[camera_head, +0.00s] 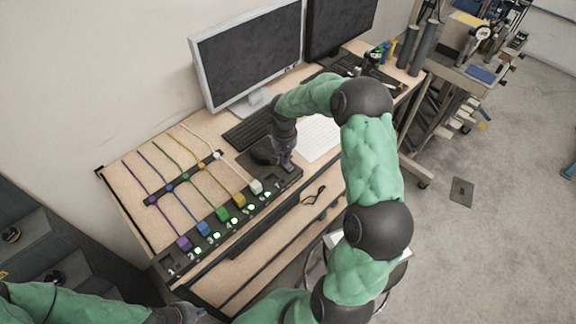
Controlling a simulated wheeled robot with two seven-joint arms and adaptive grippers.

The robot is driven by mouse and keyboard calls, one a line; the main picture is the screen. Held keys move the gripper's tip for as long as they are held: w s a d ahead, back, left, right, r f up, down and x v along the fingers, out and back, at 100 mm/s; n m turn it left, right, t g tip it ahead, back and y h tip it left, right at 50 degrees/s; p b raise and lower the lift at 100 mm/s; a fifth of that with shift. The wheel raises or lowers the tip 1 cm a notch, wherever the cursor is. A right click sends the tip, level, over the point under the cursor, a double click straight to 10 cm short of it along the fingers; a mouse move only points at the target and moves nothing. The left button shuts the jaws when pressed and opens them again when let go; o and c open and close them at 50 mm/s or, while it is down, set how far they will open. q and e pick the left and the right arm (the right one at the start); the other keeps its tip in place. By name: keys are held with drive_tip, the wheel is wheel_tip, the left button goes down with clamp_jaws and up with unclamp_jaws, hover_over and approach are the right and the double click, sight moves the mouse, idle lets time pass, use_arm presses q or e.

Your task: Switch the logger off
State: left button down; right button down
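A black panel (170,266) with several numbered positions and small green lights lies along the front of the wooden desk. I cannot read which one is the logger. My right gripper (287,167) points down at the panel's right end, beyond the white block; its fingers look close together, and whether they touch or hold anything is unclear. My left gripper (192,314) is low at the bottom edge, away from the panel, partly cut off.
A grey-framed monitor (248,58), a dark monitor (338,22), a black keyboard (246,130) and white paper (318,137) are on the desk behind. A cluttered cart (470,75) stands at the right. Grey floor is open at right.

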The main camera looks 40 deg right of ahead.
drive_tip(key=shift+f+b, duration=0.4)
drive_tip(key=shift+f, duration=0.3)
idle(0.3)
drive_tip(key=shift+r, duration=0.15)
drive_tip(key=shift+r+p, duration=0.45)
drive_tip(key=shift+r, duration=0.05)
drive_tip(key=shift+r+p, duration=1.7)
drive_tip(key=shift+r, duration=1.25)
drive_tip(key=shift+f, duration=0.1)
